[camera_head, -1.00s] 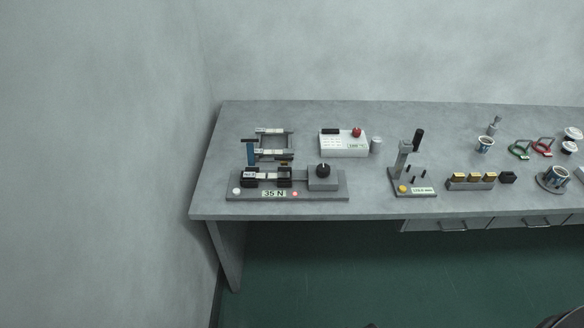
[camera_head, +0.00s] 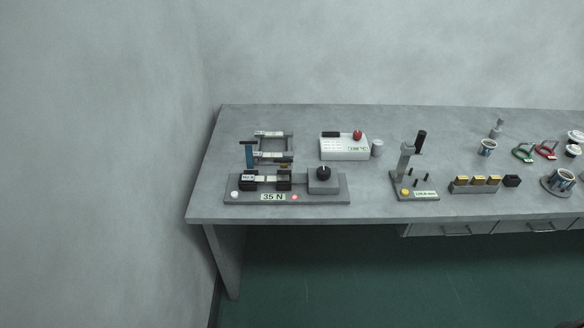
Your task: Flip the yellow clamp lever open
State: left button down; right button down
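No lever can be made out clearly as the yellow clamp lever. A small yellow-orange spot (camera_head: 284,166) shows at the front of a grey frame fixture (camera_head: 291,146) at the left of the bench, partly hidden behind the device in front of it; it is too small to identify. A blue upright with a dark crossbar (camera_head: 249,155) stands at that fixture's left side. Neither of my grippers is in view.
A grey bench (camera_head: 380,209) runs along the wall. Green floor in front is clear.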

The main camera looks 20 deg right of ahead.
aim_at(283, 163)
jog(key=i+l, duration=0.35)
jog(key=l, duration=0.15)
jog(key=i+l, duration=0.35)
jog(key=l, duration=0.15)
jog(key=j+u, duration=0.05)
